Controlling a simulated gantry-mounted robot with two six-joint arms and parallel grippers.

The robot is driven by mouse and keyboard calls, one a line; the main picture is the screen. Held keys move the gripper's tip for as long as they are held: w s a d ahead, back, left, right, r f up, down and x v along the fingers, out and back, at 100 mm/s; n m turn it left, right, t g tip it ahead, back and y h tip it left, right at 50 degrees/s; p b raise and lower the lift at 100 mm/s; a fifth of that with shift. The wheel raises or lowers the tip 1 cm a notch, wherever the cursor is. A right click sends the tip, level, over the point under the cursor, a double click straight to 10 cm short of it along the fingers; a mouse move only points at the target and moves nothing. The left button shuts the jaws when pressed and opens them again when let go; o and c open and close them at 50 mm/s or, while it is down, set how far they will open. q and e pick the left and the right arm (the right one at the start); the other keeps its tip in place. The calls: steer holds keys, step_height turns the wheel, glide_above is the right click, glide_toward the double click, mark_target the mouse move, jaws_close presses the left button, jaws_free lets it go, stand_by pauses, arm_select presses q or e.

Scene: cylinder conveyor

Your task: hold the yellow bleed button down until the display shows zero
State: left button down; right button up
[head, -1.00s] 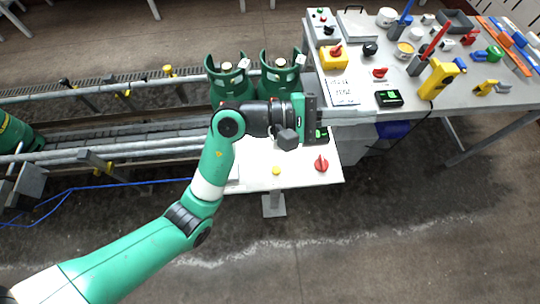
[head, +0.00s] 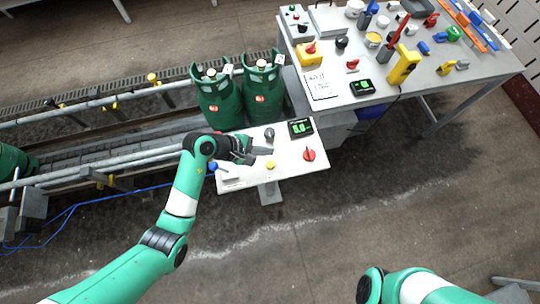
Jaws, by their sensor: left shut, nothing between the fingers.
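The yellow bleed button (head: 270,165) sits near the front middle of the white panel (head: 232,180). The display (head: 300,128) stands at the back right of the panel with lit green digits, too small to read surely. My left gripper (head: 266,151) is shut and empty over the panel, just behind the button in the picture. I see a gap between it and the button, and cannot tell its height. My right arm's green link (head: 425,288) shows at the bottom right, but its gripper is out of view.
A red knob (head: 309,155) and a dark knob (head: 269,133) share the panel. Two green gas cylinders (head: 217,104) stand behind it. A cluttered grey workbench (head: 440,90) fills the upper right. Conveyor rails run off to the left.

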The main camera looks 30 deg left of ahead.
arm_select(q)
steer(key=shift+f, duration=0.1)
steer(key=b, duration=0.8)
glide_above(267, 165)
step_height(267, 165, down, 7)
steer(key=shift+w+r, duration=0.1)
steer(key=shift+f+b, duration=0.3)
steer(key=shift+f, duration=0.6)
stand_by(0.7)
steer(key=shift+f, duration=0.4)
steer(key=shift+f+b, duration=0.35)
steer(key=shift+f, duration=0.15)
stand_by(2.8)
stand_by(0.5)
steer(key=shift+r+p, duration=0.95)
steer(key=shift+p, duration=0.1)
